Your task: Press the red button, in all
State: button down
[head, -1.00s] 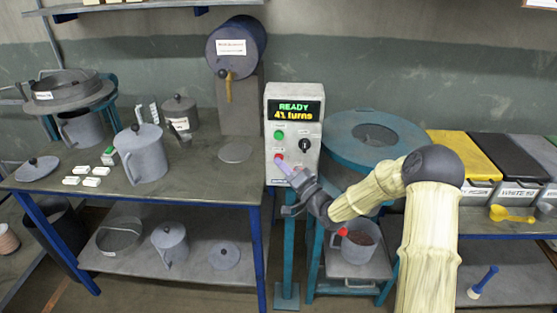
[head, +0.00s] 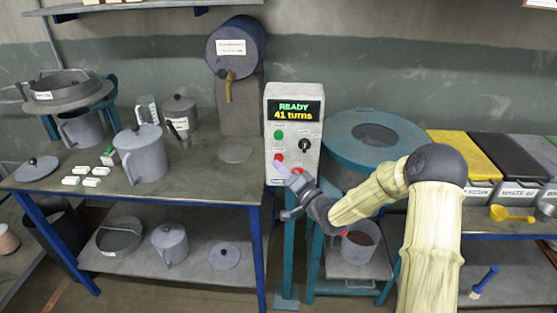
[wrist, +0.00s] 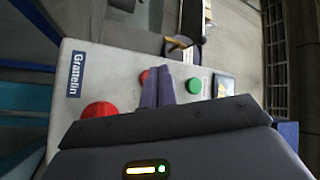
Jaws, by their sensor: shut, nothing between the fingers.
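The grey control box (head: 292,108) stands upright on a blue-green post, its display (head: 294,110) reading "READY 41 turns". A small red button (head: 278,157) sits below a green button (head: 279,134). A larger red mushroom button (head: 296,171) is lower right on the box. My gripper (head: 280,167) is shut and empty, its tips just below the small red button. In the wrist view the fingers (wrist: 165,80) partly cover the small red button (wrist: 144,76), with the green button (wrist: 193,84) beyond and the mushroom button (wrist: 99,110) on the other side. Whether the tips touch the box, I cannot tell.
A black knob (head: 304,145) is on the box's right side. A workbench (head: 210,180) with jugs is to the left. Bins (head: 470,160) are at the right.

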jog(key=s, duration=0.5)
jog(key=shift+a, duration=0.1)
dwell(0.4)
dwell(0.5)
